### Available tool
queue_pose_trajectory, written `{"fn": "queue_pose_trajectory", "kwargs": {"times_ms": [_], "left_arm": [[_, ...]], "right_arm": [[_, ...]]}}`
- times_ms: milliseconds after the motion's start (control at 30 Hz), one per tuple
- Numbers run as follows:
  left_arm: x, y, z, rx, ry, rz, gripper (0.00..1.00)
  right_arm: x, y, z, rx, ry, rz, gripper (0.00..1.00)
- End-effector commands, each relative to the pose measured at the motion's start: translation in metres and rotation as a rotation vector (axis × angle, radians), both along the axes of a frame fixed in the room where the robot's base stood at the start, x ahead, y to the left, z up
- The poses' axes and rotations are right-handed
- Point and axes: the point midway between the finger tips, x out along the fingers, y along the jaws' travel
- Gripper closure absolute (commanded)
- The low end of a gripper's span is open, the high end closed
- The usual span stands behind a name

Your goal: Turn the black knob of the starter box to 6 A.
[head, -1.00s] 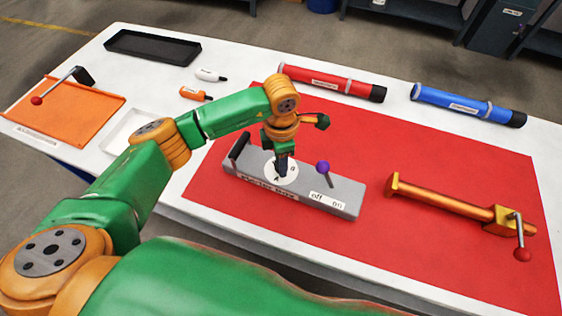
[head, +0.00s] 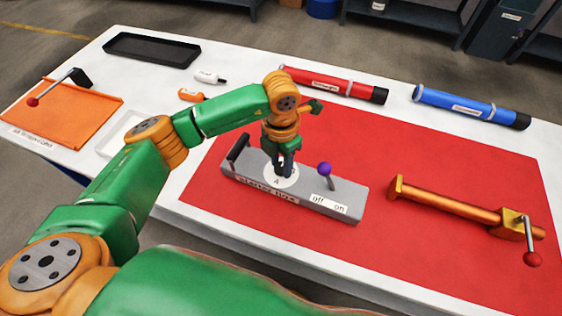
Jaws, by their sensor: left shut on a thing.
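The grey starter box (head: 232,182) lies on the red mat (head: 430,152). On its top are a white dial (head: 292,183) with an "A" mark, a purple-tipped lever (head: 325,169) near "off" and "on" labels, and a black handle at its left end. My left gripper (head: 284,174) points down over the dial with its fingers closed on the black knob. The knob is mostly hidden by the fingers, and I cannot read its setting. My right gripper is not in view.
An orange bar with a red-knobbed crank (head: 460,208) lies at the right.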

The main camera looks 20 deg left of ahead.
Motion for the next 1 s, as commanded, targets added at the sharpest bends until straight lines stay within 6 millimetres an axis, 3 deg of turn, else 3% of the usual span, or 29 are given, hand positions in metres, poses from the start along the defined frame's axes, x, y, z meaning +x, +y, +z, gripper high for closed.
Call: {"fn": "queue_pose_trajectory", "kwargs": {"times_ms": [333,367,467,767,1000], "left_arm": [[0.000,0.000,0.000,0.000,0.001,0.001,1.00],[0.000,0.000,0.000,0.000,0.001,0.001,0.53],[0.000,0.000,0.000,0.000,0.001,0.001,0.28],[0.000,0.000,0.001,-0.001,-0.001,0.001,0.28],[0.001,0.000,0.045,-0.001,-0.006,0.000,0.28]], "right_arm": [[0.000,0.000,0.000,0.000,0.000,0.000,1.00],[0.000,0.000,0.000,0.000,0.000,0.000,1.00],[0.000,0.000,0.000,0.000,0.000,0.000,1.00],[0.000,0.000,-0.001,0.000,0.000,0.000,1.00],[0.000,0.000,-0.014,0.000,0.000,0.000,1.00]]}}
